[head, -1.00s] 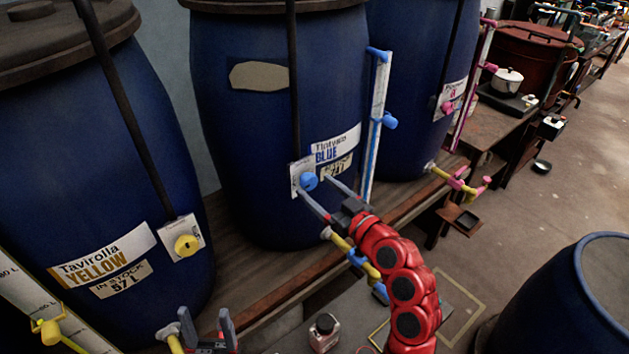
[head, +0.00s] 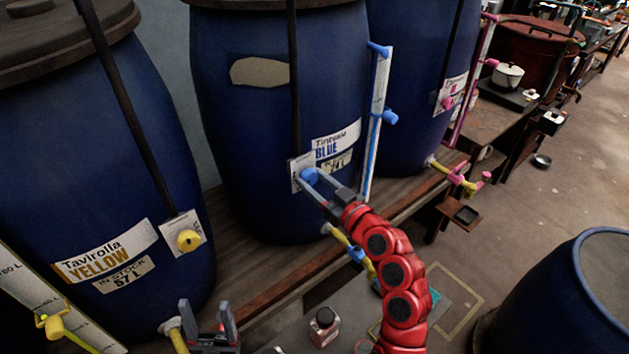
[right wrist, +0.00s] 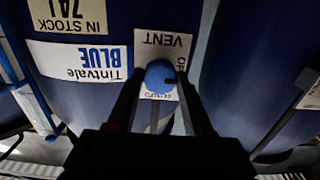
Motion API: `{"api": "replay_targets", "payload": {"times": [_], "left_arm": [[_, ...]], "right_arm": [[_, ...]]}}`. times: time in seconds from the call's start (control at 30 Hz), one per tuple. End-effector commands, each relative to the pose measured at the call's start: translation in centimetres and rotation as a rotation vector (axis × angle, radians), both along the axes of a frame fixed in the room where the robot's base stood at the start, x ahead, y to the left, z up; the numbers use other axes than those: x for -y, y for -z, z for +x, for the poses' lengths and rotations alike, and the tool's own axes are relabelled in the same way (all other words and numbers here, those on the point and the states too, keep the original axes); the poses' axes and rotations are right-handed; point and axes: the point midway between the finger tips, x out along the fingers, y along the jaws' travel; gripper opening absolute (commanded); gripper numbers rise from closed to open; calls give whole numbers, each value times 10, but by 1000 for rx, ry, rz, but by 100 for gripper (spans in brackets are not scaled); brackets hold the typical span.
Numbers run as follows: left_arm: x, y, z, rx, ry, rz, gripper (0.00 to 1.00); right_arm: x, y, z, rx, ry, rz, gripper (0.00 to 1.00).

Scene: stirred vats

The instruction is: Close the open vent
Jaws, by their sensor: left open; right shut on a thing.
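The blue vent knob (head: 306,176) sits on a white plate on the blue barrel labelled Tintvale BLUE (head: 245,125). My right gripper (head: 310,182) reaches it from the lower right and is shut on it. In the right wrist view the blue knob (right wrist: 160,77) lies between the two fingers. Its plate (right wrist: 163,40) reads VENT upside down, with other partly hidden words. A dark mark on the knob points to the right in that view. My left gripper (head: 207,320) is open and empty below the Tavirolla YELLOW barrel (head: 90,180).
A yellow knob (head: 188,241) is on the left barrel and a pink knob (head: 446,103) on the far barrel. A blue-fitted sight tube (head: 377,120) stands right of the middle barrel. A small bottle (head: 324,327) stands low in front. Another blue barrel (head: 560,300) is at lower right.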

Motion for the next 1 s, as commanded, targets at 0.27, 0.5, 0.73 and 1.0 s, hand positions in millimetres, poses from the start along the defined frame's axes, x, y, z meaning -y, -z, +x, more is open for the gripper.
{"api": "replay_targets", "payload": {"times": [0.27,0.5,0.73,1.0], "left_arm": [[0,2,0,0,0,0,64],[0,8,0,0,0,0,64],[0,15,0,0,0,0,64],[0,17,0,0,0,0,64]], "right_arm": [[0,0,0,-16,0,25,0],[0,2,0,-91,0,125,0],[1,1,0,-208,1,290,0],[1,1,0,-360,2,499,0]]}}
